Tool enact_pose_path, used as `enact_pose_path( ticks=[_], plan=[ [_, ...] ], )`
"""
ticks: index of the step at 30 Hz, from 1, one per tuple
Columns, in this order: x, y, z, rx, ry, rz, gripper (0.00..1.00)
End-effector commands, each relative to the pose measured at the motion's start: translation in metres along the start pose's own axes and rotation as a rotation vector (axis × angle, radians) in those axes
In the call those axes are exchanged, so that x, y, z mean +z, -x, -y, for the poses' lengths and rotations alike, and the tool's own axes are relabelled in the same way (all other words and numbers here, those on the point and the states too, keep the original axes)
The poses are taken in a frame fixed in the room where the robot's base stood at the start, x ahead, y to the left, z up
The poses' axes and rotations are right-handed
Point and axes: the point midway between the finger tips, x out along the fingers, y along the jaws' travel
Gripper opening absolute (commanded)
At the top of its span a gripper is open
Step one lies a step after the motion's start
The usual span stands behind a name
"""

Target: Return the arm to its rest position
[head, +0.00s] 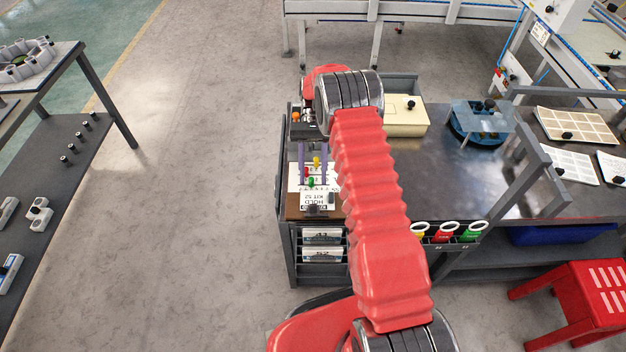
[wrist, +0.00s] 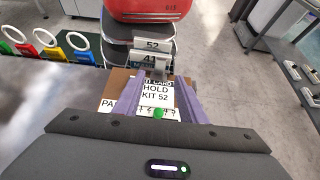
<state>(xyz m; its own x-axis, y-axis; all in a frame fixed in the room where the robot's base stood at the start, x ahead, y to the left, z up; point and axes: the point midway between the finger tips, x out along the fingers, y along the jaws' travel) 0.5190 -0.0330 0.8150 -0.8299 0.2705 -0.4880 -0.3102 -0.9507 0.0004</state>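My red arm reaches from the bottom middle of the head view up and over the left end of the dark workbench (head: 465,160). My gripper (head: 316,180) has purple fingers pointing down toward that end of the bench. In the wrist view the fingers of my gripper (wrist: 162,88) stand apart, with nothing held between them. Beyond and between them lies a white card (wrist: 157,92) reading "HOLD KIT 52", which also shows in the head view (head: 318,197). A green knob (wrist: 158,113) shows between the fingers. Exact fingertip height above the card cannot be told.
A red stool (head: 585,300) stands at lower right. Floor (head: 190,190) is clear at left.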

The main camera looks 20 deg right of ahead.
Motion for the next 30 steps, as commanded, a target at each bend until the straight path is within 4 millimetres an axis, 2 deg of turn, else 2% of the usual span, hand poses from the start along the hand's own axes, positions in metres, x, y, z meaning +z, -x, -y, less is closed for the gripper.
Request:
enact_pose_path(
  ticks=[20, 25, 30],
  plan=[
    [0.004, 0.003, 0.000, 0.001, 0.002, -0.013, 0.38],
    [0.023, 0.013, 0.002, 0.004, 0.010, -0.071, 0.38],
    [0.050, 0.026, 0.004, 0.008, 0.025, -0.161, 0.38]
  ],
)
